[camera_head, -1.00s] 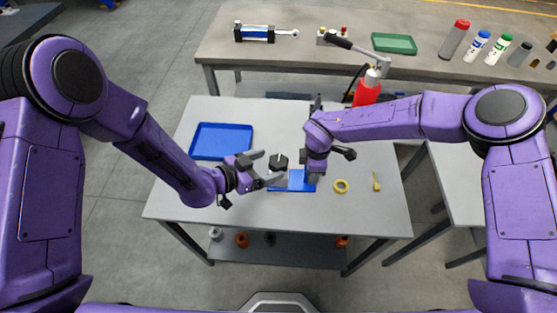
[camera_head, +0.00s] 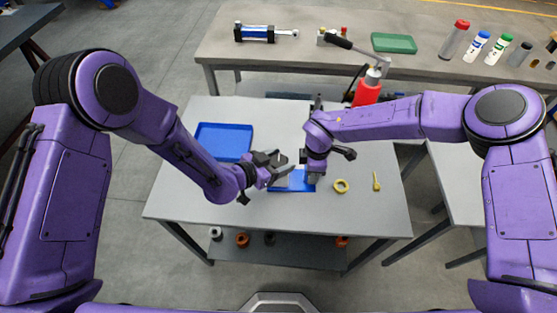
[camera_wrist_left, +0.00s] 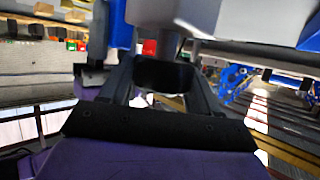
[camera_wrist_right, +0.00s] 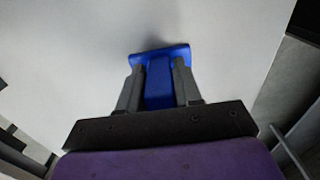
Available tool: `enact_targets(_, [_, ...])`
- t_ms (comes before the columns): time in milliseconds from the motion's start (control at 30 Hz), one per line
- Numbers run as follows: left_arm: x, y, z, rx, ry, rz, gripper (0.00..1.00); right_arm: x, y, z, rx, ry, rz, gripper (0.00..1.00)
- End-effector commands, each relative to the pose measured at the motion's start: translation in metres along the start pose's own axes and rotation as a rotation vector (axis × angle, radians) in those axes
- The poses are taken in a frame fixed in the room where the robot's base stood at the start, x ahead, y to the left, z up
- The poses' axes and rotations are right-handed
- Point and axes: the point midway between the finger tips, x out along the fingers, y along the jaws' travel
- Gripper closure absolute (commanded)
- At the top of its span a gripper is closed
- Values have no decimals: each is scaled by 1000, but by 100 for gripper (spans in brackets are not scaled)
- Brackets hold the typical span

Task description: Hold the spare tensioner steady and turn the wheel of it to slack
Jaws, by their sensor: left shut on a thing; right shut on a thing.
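The spare tensioner stands on the grey table, and its blue base (camera_head: 300,187) shows between my two grippers. In the right wrist view a blue part of it (camera_wrist_right: 159,82) lies between the fingers. My right gripper (camera_head: 316,172) points down and is shut on this blue part. My left gripper (camera_head: 283,160) comes in from the left, shut on the black wheel at the tensioner's top. In the left wrist view the dark wheel (camera_wrist_left: 163,73) sits between the fingers. In the head view my left gripper mostly hides the wheel.
A blue tray (camera_head: 222,128) lies at the table's back left. A yellow ring (camera_head: 341,186) and a yellow-handled tool (camera_head: 376,182) lie to the right. A red hand pump (camera_head: 367,92) stands behind my right forearm. The table's front is clear.

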Motion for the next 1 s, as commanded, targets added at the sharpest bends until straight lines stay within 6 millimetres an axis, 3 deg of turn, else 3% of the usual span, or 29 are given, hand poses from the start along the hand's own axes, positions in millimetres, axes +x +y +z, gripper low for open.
enact_targets(400, [-1,-1,0,-27,-1,-66,68,0,0,0,2,1,1,100])
enact_targets(433, [-1,-1,0,-26,-1,-66,32,0,0,0,2,1,0,100])
enact_targets(500, [-1,-1,0,-26,-1,-66,17,0,0,0,2,1,0,100])
enact_targets(833, [-6,-1,0,-25,-1,-66,17,-1,0,0,1,1,1,100])
enact_targets(1000, [-40,1,0,-27,-2,-66,17,0,0,0,1,1,1,100])
